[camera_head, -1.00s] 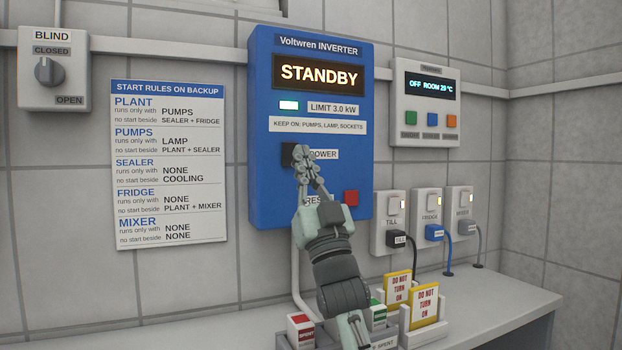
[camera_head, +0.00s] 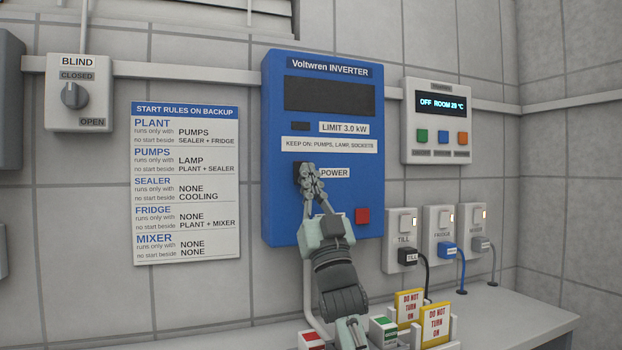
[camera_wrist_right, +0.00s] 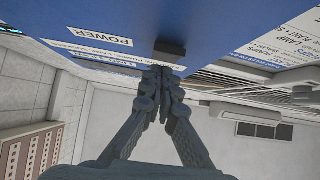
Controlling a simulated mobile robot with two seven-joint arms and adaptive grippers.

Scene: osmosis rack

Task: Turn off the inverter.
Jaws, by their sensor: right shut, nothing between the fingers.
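The blue Voltwren inverter (camera_head: 280,110) hangs on the tiled wall. Its display (camera_head: 329,95) is dark and the small indicator (camera_head: 300,126) below it is dark. The dark power switch (camera_head: 299,172) beside the POWER label is partly hidden behind my right gripper (camera_head: 311,174), which is shut and empty with its fingertips at the switch. The right wrist view shows the closed fingers (camera_wrist_right: 163,78) just below the dark switch block (camera_wrist_right: 169,48); I cannot tell whether they touch. A red button (camera_head: 362,216) sits lower right on the inverter. My left gripper is not in view.
A BLIND knob (camera_head: 74,95) and a rules sign (camera_head: 186,180) are on the left. A room control panel (camera_head: 437,140) and several plugged sockets (camera_head: 403,222) are on the right. Yellow DO NOT TURN ON cards (camera_head: 435,322) stand on the counter (camera_head: 525,318) below.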

